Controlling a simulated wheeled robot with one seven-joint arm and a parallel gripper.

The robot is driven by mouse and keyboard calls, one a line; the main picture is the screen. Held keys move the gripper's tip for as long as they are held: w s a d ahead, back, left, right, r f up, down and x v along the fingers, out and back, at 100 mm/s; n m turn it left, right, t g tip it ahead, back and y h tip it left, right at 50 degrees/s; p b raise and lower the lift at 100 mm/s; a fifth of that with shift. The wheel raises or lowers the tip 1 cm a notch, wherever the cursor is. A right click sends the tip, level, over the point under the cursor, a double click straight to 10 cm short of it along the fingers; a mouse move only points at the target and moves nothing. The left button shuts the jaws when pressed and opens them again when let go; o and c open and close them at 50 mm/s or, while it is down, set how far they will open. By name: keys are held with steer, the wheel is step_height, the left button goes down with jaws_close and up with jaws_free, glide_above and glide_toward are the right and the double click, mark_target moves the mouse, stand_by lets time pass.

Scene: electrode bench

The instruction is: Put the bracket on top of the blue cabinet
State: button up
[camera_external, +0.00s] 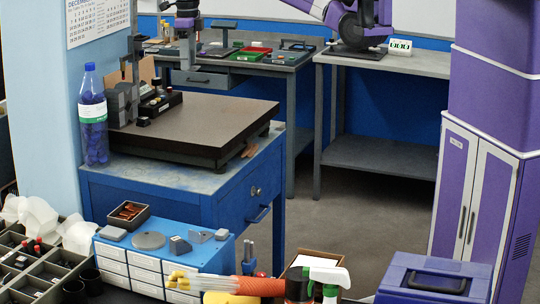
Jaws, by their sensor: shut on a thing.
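My gripper (187,58) is at the upper left, pointing down in front of the back bench. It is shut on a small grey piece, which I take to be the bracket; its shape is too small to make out. A low blue cabinet (228,255) with white drawer fronts stands in the foreground, well below and nearer the camera than my gripper. Several small grey metal parts lie on its top, among them a round disc (148,240) and a small angled piece (200,236).
A blue bench (240,203) carries a dark surface plate (205,122) and a blue bottle (92,118). Behind it are the back bench with trays (253,54) and a grey table (420,64). Orange-tipped tools, a spray bottle (328,280) and a blue toolbox (435,280) crowd the front.

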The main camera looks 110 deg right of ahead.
steer(key=w+a+f+n+b, duration=0.15)
steer(key=w+a, duration=0.25)
steer(key=a, duration=0.4)
steer(key=w+a+f+n+b, duration=0.1)
steer(key=w+a+f+b, duration=0.2)
steer(key=a, duration=0.6)
steer(key=m+b, duration=0.2)
steer(key=m, duration=0.2)
glide_above(177, 230)
steer(key=shift+f, duration=4.8)
step_height(177, 230, down, 19)
steer(key=shift+f+p, duration=0.2)
steer(key=shift+p, duration=0.55)
steer(key=shift+f, duration=0.2)
steer(key=o, duration=1.2)
steer(key=shift+r, duration=0.15)
step_height(177, 230, up, 12)
steer(key=shift+r+b, duration=0.1)
steer(key=shift+b, duration=0.4)
